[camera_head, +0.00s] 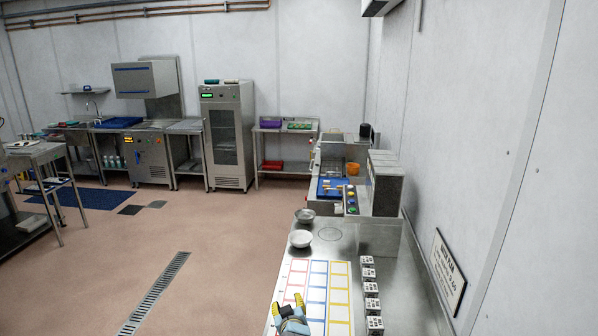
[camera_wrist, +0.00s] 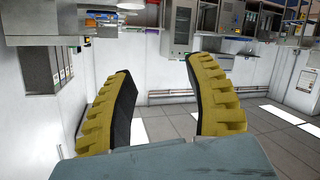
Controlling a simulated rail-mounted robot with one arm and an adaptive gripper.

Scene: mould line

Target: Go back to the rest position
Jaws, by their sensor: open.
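My gripper (camera_head: 288,306) shows at the bottom of the head view, over the near end of the steel bench (camera_head: 392,295). Its two yellow ribbed fingers stand apart with nothing visible between them. In the wrist view the gripper (camera_wrist: 161,68) is also open and empty, its fingers spread wide, with wall and room behind them. The wrist picture is upside down, with benches at the top and ceiling lights at the bottom. Most of my arm is out of the head view.
A white sheet with coloured frames (camera_head: 341,268) lies on the bench, with several patterned blocks (camera_head: 371,307) along its right side. Two metal bowls, the nearer one (camera_head: 300,238), stand beyond it. The floor (camera_head: 215,270) at left is open.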

